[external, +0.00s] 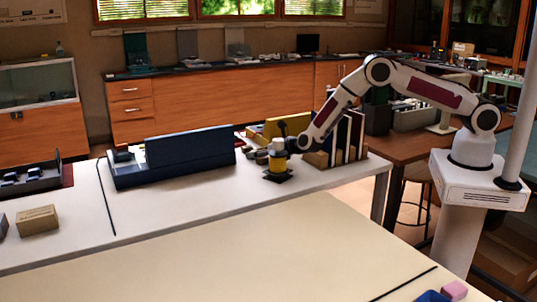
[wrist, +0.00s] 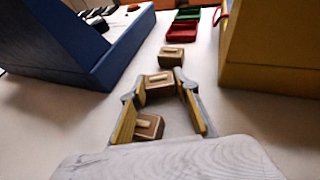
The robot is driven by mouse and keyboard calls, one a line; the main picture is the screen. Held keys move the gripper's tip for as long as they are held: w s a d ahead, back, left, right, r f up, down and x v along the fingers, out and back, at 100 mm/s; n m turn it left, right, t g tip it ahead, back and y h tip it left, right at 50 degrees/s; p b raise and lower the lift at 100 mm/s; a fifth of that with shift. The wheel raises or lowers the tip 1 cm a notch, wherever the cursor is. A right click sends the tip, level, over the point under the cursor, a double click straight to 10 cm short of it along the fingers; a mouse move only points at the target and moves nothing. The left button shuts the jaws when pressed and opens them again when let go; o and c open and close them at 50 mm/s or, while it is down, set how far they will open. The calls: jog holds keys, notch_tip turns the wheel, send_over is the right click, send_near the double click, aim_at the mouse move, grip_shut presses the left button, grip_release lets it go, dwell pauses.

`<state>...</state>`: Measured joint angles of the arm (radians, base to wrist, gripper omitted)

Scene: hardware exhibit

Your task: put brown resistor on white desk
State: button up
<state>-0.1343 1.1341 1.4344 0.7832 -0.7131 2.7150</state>
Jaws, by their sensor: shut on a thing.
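In the wrist view, my gripper (wrist: 161,88) has its two yellow-padded fingers shut on a small brown block, taken as the brown resistor (wrist: 159,78), with a paler strip on its face. Another similar brown block (wrist: 148,127) shows between the fingers nearer the palm, and a third brown block (wrist: 172,54) lies beyond the fingertips. The white desk (wrist: 55,125) is beneath; whether the held block touches it I cannot tell.
A blue bin (external: 190,150) stands left of my gripper and a yellow bin (wrist: 270,60) right in the wrist view. Red (wrist: 182,31) and green trays lie beyond. The desk's front middle is clear.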

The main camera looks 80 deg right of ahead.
jog(key=shift+f, duration=0.45)
jog(key=shift+s+f, duration=0.15)
jog(key=shift+f, duration=0.2)
jog(key=o, duration=1)
jog(key=shift+a, duration=0.1)
jog(key=shift+r, duration=0.45)
jog(key=shift+s+a+r, duration=0.2)
jog(key=shift+s+r, duration=0.2)
jog(key=shift+s, duration=0.1)
jog(key=shift+s+a+r, duration=0.2)
jog(key=shift+s+r, duration=0.2)
jog(key=shift+s, duration=0.05)
jog(key=shift+v, duration=4.75)
jog(key=shift+r, duration=0.1)
